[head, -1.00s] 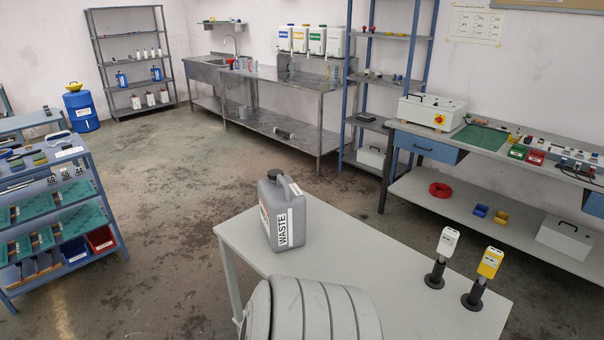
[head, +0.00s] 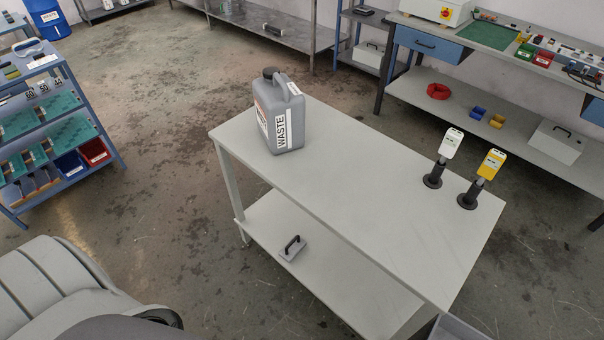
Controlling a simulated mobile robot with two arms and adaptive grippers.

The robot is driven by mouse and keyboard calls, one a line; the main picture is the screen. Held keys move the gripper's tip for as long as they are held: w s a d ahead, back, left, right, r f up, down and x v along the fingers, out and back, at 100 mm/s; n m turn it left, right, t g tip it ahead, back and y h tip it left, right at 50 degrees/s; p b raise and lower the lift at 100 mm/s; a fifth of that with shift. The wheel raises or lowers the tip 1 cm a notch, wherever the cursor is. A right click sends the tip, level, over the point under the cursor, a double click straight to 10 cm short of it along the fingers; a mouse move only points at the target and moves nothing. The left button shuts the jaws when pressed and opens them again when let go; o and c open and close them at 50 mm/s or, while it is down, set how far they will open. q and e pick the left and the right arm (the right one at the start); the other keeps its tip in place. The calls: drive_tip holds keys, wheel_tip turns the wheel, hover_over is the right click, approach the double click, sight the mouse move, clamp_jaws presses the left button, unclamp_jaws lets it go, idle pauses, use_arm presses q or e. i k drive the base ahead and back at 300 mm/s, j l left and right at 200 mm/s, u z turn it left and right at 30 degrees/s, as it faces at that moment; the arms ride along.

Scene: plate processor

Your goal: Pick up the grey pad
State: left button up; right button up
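A small grey pad with a black handle on top (head: 292,248) lies flat on the lower shelf of the light grey table, near its left end. It is small in the head view, and its underside is hidden. Neither of my grippers shows in the head view. One of my grey arm links fills the lower left corner, well to the left of the table.
The table's top (head: 345,190) overhangs the lower shelf (head: 330,285). On top stand a grey WASTE canister (head: 288,118) and two dispensers, white (head: 452,143) and yellow (head: 490,164). A blue rack (head: 60,110) stands left. Open floor (head: 165,170) lies between.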

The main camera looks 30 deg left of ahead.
sight(296, 244)
drive_tip(key=u, duration=1)
drive_tip(key=i+j+z, duration=0.35)
drive_tip(key=j, duration=0.3)
drive_tip(key=i+j+z, duration=0.15)
drive_tip(key=j, duration=0.2)
